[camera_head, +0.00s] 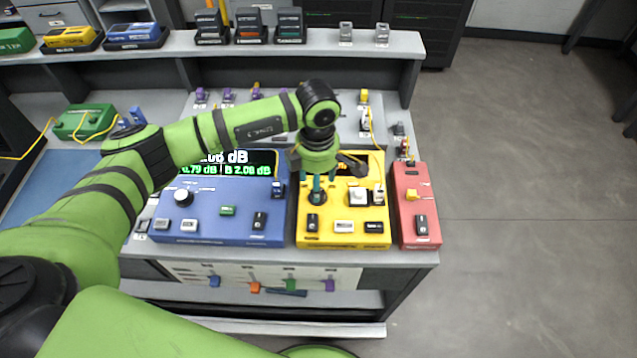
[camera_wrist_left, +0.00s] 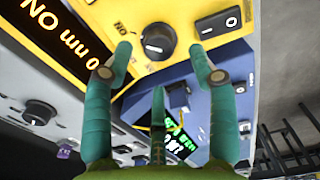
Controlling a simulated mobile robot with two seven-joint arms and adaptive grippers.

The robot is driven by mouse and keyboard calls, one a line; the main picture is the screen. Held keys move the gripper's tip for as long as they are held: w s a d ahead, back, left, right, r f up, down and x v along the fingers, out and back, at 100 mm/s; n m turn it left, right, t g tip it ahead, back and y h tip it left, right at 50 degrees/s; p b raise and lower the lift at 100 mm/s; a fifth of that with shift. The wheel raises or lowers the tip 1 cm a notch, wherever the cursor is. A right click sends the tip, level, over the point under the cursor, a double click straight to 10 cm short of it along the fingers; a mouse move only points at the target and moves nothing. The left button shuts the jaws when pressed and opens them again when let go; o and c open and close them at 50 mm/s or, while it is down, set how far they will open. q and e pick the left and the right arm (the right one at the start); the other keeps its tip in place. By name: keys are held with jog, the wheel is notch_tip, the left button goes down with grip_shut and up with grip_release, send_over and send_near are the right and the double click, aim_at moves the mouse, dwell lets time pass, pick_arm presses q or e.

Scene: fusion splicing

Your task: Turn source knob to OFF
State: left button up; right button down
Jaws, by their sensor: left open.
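A yellow box (camera_head: 343,228) stands on the bench between a blue box and a red box. Its dark round knob (camera_head: 317,197) is at its left side, partly hidden by my left gripper. My left gripper (camera_head: 318,186) points down over this knob, its teal fingers apart. In the left wrist view, the knob (camera_wrist_left: 158,40) appears between and just beyond the two fingertips (camera_wrist_left: 163,52). The fingers look clear of it, though contact is hard to judge. Printed "ON" lettering shows beside the knob, and the yellow box's dark display (camera_wrist_left: 60,42) shows orange "ON" text. My right gripper is not visible.
The blue box (camera_head: 215,215) has a lit green display and its own knob (camera_head: 183,197). The red box (camera_head: 415,200) stands close on the right. Small clamps and yellow cables lie behind.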

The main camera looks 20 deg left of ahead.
pick_arm(q)
notch_tip(320, 180, down, 3)
jog(key=shift+f+p, duration=0.15)
jog(key=shift+p, duration=0.25)
jog(key=shift+f, duration=0.25)
jog(key=c, duration=1.1)
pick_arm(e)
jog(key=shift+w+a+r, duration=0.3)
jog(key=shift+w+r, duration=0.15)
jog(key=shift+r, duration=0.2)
